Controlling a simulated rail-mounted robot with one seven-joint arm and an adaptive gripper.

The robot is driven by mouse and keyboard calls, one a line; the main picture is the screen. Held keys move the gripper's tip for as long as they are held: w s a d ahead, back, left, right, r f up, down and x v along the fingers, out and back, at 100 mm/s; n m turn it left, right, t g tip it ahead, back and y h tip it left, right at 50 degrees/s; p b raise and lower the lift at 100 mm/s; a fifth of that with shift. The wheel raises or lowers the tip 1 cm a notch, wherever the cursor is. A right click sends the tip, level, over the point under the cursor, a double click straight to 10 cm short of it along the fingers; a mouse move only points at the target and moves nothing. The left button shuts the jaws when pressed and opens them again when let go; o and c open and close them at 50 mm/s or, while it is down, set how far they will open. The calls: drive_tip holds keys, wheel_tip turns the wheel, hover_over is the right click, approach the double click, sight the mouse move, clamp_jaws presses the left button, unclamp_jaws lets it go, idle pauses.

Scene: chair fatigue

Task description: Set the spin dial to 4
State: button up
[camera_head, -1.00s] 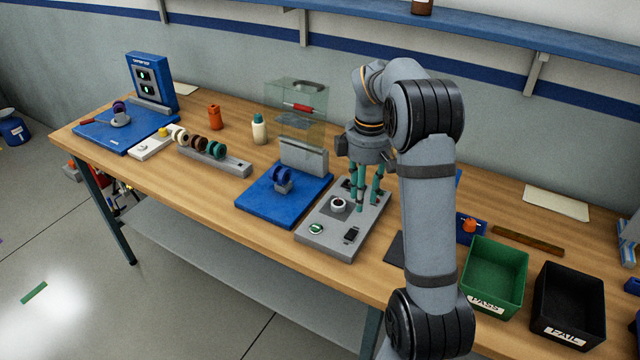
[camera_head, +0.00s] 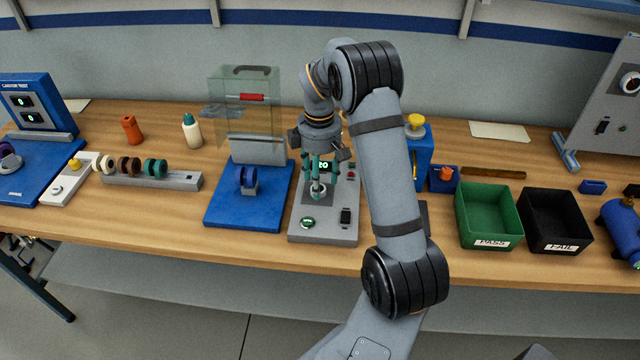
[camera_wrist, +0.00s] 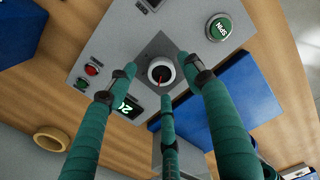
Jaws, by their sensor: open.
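The spin dial (camera_wrist: 161,70) is a round white-rimmed knob with a dark top and a red pointer line, set on a dark square of the grey control panel (camera_head: 325,229). In the head view the dial (camera_head: 318,191) is partly hidden by my fingers. My gripper (camera_wrist: 162,80) has three green fingers, open and spread around the dial; I cannot tell whether any touches it. In the head view my gripper (camera_head: 319,178) is right over the dial. A dark display (camera_head: 323,165) with green digits, seemingly 20, is partly covered. The numbers around the dial are not readable.
The panel also carries a green SPIN button (camera_wrist: 219,27), a black switch (camera_head: 346,216) and a red button (camera_wrist: 92,69). Green PASS (camera_head: 490,243) and black FAIL (camera_head: 556,249) bins stand right.

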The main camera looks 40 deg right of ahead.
drive_tip(key=shift+w+f, duration=0.1)
drive_tip(key=shift+f, duration=1)
drive_tip(key=shift+a, duration=0.1)
drive_tip(key=shift+c, duration=1.1)
drive_tip(key=c, duration=0.9)
